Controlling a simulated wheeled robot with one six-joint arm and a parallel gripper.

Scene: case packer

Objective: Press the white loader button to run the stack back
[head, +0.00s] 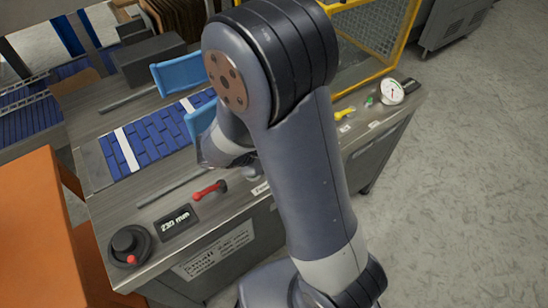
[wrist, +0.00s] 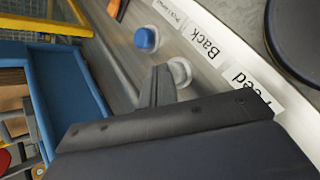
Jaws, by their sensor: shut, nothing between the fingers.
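The white loader button (wrist: 180,72) is a round pale knob on the metal panel in the wrist view, near the label reading "Back" (wrist: 208,42). A blue button (wrist: 147,38) sits beyond it on the same panel. My gripper (wrist: 161,77) is shut and empty, its dark fingertips just left of the white button. I cannot tell whether they touch it. In the head view my arm reaches down over the front edge of the bench and hides most of the button area and the fingertips.
The machine bench (head: 150,203) carries a red lever (head: 210,190), a "230 mm" display (head: 175,219) and a black knob (head: 130,245). A blue belt (head: 150,143) and blue plates (head: 182,72) lie behind. A dial gauge (head: 391,92) and yellow guard frame (head: 408,25) stand right. Floor at right is clear.

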